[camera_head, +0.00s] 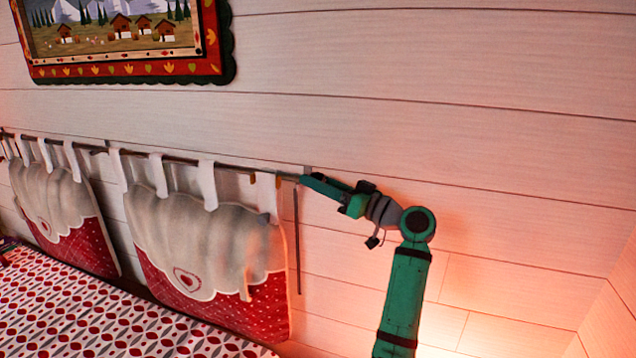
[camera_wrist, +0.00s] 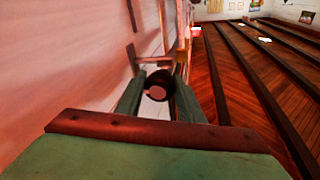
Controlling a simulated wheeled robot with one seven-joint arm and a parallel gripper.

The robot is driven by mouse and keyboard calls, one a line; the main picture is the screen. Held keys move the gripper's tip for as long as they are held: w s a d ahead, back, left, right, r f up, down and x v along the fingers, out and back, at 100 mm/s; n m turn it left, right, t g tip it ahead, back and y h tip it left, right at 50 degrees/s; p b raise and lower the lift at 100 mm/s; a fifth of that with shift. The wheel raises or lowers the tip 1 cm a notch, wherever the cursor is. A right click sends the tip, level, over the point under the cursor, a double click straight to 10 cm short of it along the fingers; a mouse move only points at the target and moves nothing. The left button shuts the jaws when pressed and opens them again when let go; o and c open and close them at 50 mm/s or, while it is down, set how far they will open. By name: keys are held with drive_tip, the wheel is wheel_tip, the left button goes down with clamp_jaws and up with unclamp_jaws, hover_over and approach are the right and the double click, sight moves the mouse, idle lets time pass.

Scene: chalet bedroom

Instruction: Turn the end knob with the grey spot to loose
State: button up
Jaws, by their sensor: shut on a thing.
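The end knob (camera_wrist: 159,84) is a dark round cap on the right end of the wall rod (camera_head: 182,159). In the wrist view its face is toward the camera and carries a pale greyish-pink spot (camera_wrist: 156,94). My gripper (camera_wrist: 160,74) is shut on the knob, with one green finger on each side of it. In the head view my gripper (camera_head: 302,180) meets the rod's right end from the right. The knob itself is hidden there by the fingers. I cannot tell from this view how far the knob is turned.
Padded red and white hangings (camera_head: 205,245) hang from the rod by loops, close left of my gripper. A thin dark strip (camera_head: 297,240) hangs below the rod's end. A patterned bedspread (camera_head: 90,315) lies below, a framed picture (camera_head: 125,40) above. The wall to the right is bare.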

drive_tip(key=shift+n+y, duration=0.3)
drive_tip(key=shift+n, duration=0.3)
drive_tip(key=o, duration=1.1)
drive_tip(key=shift+c, duration=0.2)
drive_tip(key=v, duration=1.1)
